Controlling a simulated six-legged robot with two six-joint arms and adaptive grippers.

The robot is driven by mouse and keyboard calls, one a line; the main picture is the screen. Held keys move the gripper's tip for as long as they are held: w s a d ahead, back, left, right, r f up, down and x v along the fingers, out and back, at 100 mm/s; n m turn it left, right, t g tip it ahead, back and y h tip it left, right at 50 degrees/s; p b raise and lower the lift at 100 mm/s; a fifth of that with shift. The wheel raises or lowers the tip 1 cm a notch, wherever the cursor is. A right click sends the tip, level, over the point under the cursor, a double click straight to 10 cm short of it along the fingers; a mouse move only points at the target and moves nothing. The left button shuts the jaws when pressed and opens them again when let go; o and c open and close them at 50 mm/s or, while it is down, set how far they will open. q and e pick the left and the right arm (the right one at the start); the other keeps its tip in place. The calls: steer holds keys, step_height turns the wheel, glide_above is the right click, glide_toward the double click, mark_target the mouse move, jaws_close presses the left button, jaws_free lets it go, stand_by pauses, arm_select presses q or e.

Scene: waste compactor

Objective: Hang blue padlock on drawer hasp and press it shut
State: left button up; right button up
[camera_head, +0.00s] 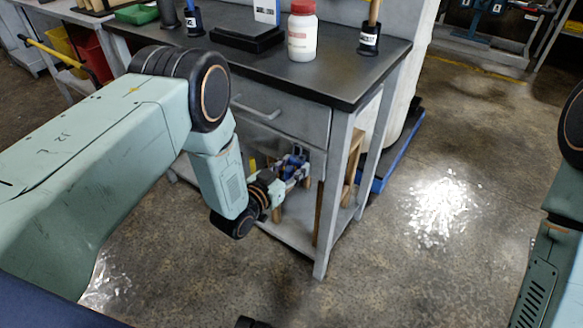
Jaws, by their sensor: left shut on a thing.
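The workbench drawer (285,108) has a grey front with a bar handle and looks closed. My left gripper (293,172) is low in front of the bench, below the drawer front and near its right end. It is shut on the blue padlock (294,160), which shows as a small blue shape at the fingers. The hasp cannot be made out at this size, and I cannot tell whether the padlock touches it. My right arm shows only at the right edge, and its gripper is out of view.
A white bottle with a red cap (302,35), a black-based stand (247,38) and tool holders (369,38) stand on the bench top (335,75). The bench leg (334,190) is close right of my left gripper. Open floor (440,260) lies to the right.

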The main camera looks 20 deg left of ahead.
arm_select(q)
steer(key=shift+f, duration=0.2)
stand_by(0.3)
steer(key=o, duration=1.2)
steer(key=shift+c, duration=0.5)
steer(key=shift+p+v, duration=0.45)
steer(key=shift+v, duration=0.35)
steer(key=shift+p+v, duration=1.55)
steer(key=shift+v, duration=1.2)
